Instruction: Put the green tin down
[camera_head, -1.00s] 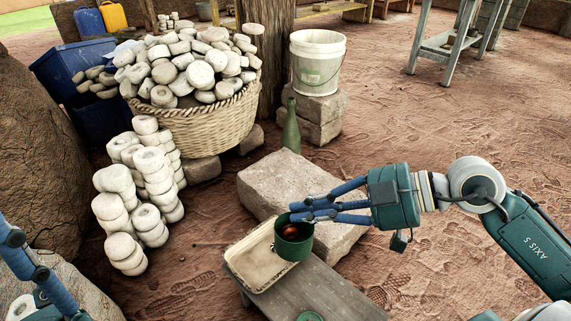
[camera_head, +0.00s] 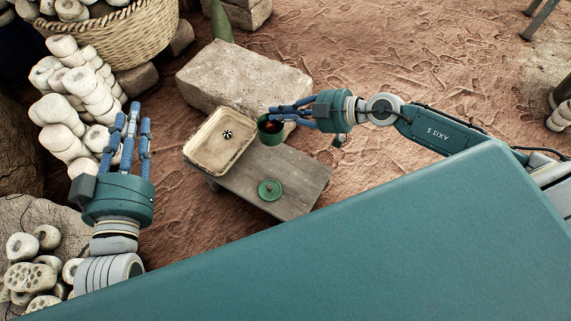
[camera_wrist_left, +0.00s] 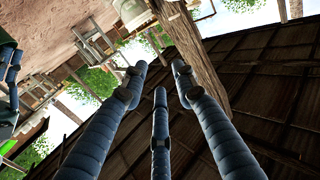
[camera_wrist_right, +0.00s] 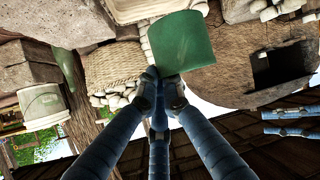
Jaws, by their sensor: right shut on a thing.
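The green tin (camera_head: 269,136) is at the fingertips of my right gripper (camera_head: 279,117), which is shut on it. The tin is open at the top with something orange-red inside. It appears beside the right edge of the tray, by the back of a low wooden bench; I cannot tell whether it touches the bench. In the right wrist view the tin (camera_wrist_right: 180,42) sits at the closed fingertips. A round green lid (camera_head: 269,190) lies on the bench (camera_head: 300,185). My left gripper (camera_head: 130,120) is open and empty, fingers pointing up, left of the bench.
A shallow cream tray (camera_head: 203,165) on the bench's left end holds a small black-and-white object (camera_head: 227,134). A large stone block (camera_head: 240,78) stands behind. Stacked pale rings (camera_head: 60,110) and a wicker basket (camera_head: 120,40) are at left. Bare bench shows around the lid.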

